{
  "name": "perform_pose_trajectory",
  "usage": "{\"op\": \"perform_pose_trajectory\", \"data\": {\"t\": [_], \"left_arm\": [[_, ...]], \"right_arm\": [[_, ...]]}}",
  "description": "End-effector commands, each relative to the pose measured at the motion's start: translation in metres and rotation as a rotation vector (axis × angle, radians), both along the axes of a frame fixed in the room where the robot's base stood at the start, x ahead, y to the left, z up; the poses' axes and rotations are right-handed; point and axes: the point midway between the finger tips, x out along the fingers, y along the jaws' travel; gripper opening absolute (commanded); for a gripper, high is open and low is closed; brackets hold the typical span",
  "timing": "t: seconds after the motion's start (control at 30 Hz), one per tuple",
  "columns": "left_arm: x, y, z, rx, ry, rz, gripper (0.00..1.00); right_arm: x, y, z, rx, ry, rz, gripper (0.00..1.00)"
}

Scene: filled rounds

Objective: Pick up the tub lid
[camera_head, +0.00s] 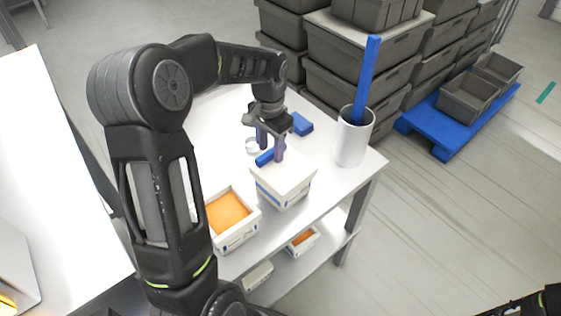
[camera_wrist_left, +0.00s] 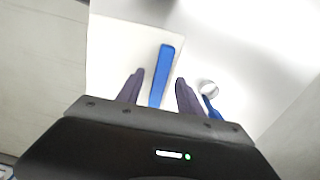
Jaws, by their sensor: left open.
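The white tub lid (camera_head: 291,179) sits on a white tub (camera_head: 284,199) near the table's front right edge. A blue bar-shaped handle (camera_head: 264,158) stands out on the lid. My left gripper (camera_head: 271,148) is open, pointing down over the lid, with its fingers around the handle. In the left wrist view the blue handle (camera_wrist_left: 161,76) lies between the two dark fingertips (camera_wrist_left: 159,76), with a gap on each side. The pale lid (camera_wrist_left: 115,48) spreads out behind it. Whether the fingertips touch the lid is unclear.
An open tub with orange filling (camera_head: 241,235) stands to the left. A white cylinder (camera_head: 352,145) holding a tall blue stick (camera_head: 368,75) stands at right. Grey crates (camera_head: 355,70) stand beyond the table.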

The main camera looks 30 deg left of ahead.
Motion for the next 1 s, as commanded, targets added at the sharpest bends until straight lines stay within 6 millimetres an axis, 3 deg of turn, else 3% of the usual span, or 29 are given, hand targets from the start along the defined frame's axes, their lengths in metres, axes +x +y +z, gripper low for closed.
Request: {"op": "perform_pose_trajectory", "data": {"t": [0.6, 1.0], "left_arm": [[0.0002, 0.0001, -0.0021, 0.0, -0.001, 0.0, 0.44], [0.0002, 0.0001, -0.002, 0.0, -0.001, 0.0, 0.12]], "right_arm": [[-0.0001, 0.0, 0.0, 0.0, 0.0, 0.0, 0.36], [-0.0001, 0.0, 0.0001, 0.0, 0.0, 0.0, 0.36]]}}
